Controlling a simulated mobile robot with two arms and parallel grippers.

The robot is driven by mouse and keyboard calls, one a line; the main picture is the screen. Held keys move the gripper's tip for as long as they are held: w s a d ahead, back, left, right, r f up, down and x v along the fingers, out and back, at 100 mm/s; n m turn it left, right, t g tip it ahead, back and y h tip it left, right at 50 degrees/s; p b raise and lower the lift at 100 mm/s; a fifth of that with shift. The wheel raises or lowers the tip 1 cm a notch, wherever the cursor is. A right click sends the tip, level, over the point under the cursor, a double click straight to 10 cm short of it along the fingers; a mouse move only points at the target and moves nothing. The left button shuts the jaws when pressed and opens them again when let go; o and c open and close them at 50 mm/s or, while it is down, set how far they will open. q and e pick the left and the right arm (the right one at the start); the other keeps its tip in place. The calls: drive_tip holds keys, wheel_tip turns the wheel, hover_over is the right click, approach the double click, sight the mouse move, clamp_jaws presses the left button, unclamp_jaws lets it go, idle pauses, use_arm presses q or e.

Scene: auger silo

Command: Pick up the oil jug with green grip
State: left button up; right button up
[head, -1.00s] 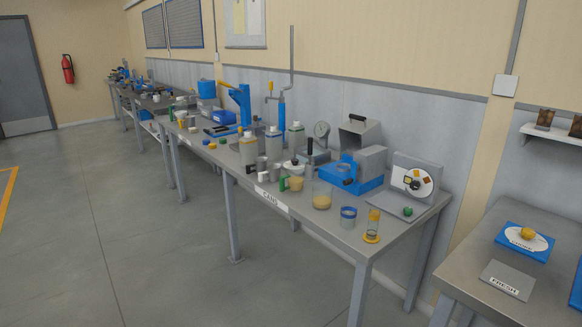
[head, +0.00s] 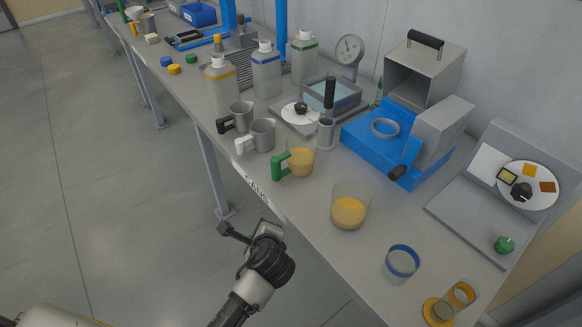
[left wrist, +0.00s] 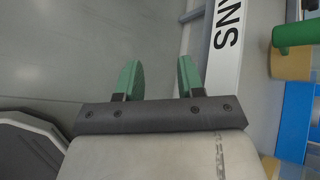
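The oil jug with green grip (head: 301,160) stands upright near the front edge of the CANS bench (head: 310,215). It looks clear with yellow oil inside, and its green grip points left. In the left wrist view its green grip (left wrist: 296,33) shows at the upper right edge, partly cut off. My left gripper (head: 246,232) is in front of the bench edge, apart from the jug. In the left wrist view its green-tipped fingers (left wrist: 158,78) are spread with nothing between them. My right gripper is not in view.
Grey mugs with a white grip (head: 262,134) and a black grip (head: 240,117) stand left of the jug. A beaker of yellow liquid (head: 350,207) stands to its right, and a blue device (head: 375,148) behind. Floor (head: 130,220) before the bench is clear.

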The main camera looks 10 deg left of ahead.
use_arm(q)
wheel_tip(320, 180, up, 6)
drive_tip(key=w+m+t+y, duration=0.1)
drive_tip(key=w, duration=0.2)
drive_tip(key=m+t+y, duration=0.3)
drive_tip(key=m+t, duration=0.2)
drive_tip(key=m, duration=0.4)
approach(273, 163)
drive_tip(key=w+a+r, duration=0.2)
drive_tip(key=w+r, duration=0.2)
drive_tip(key=w, duration=0.1)
drive_tip(key=f, duration=0.2)
drive_tip(key=f+b, duration=0.1)
drive_tip(key=f, duration=0.1)
drive_tip(key=w+f, duration=0.1)
drive_tip(key=f, duration=0.2)
drive_tip(key=shift+a+f+b, duration=0.1)
drive_tip(key=shift+a+b, duration=0.15)
drive_tip(key=shift+b, duration=0.15)
drive_tip(key=x, duration=0.6)
drive_tip(key=shift+w+a, duration=0.2)
drive_tip(key=shift+a, duration=0.05)
clamp_jaws()
